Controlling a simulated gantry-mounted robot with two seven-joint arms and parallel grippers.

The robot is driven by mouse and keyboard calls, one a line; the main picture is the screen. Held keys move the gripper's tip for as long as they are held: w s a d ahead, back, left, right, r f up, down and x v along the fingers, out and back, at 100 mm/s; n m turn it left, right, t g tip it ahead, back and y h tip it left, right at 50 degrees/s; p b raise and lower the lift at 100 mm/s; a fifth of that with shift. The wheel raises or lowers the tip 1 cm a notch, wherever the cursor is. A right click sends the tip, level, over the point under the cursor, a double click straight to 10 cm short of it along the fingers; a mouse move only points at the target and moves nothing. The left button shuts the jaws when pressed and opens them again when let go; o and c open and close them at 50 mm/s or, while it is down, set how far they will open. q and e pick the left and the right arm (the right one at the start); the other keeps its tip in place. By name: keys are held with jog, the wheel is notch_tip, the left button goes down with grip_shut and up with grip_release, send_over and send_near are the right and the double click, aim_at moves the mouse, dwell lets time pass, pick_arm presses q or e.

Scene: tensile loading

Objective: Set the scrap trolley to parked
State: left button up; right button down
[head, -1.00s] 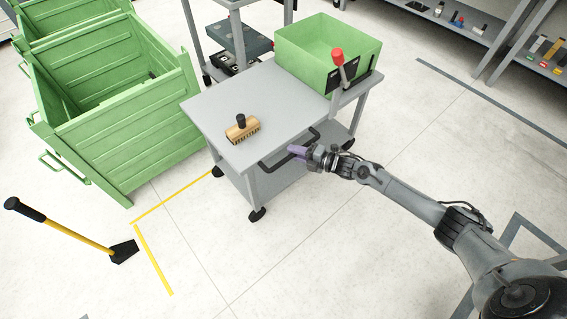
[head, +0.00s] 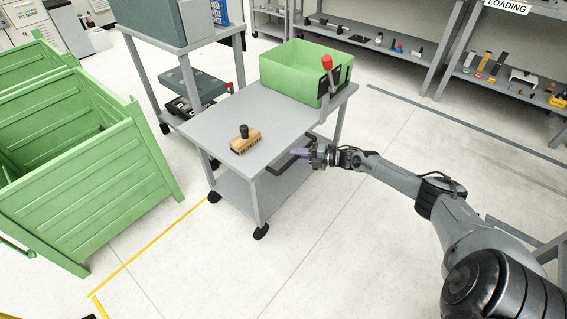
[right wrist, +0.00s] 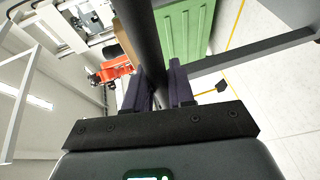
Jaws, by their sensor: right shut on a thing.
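The scrap trolley (head: 205,125) is a grey wheeled cart with a lower shelf. A green open bin (head: 290,72) sits on its far end and a wooden brush (head: 245,141) lies on its top. A lever with a red knob (head: 327,63) stands at the bin's near right corner. My right gripper (head: 303,155) is at the trolley's near side, shut on its black push handle (head: 279,171). In the right wrist view the dark handle bar (right wrist: 143,40) passes between the purple fingers (right wrist: 160,88). My left gripper is not in view.
Large green crates (head: 85,150) stand left of the trolley. Yellow floor tape (head: 150,247) runs between them and the trolley. A grey rack (head: 185,60) stands behind, and shelves (head: 385,45) line the back right. The floor in front and right is mostly clear.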

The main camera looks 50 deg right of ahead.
jog(key=shift+d, duration=0.25)
jog(key=c, duration=1.3)
grip_release()
jog(key=shift+o, duration=1.2)
jog(key=shift+d, duration=0.15)
jog(key=shift+s, duration=0.1)
jog(key=shift+s+r+p, duration=0.1)
jog(key=shift+s+p, duration=0.15)
jog(key=shift+p, duration=0.05)
jog(key=p+v, duration=0.5)
jog(key=v, duration=0.5)
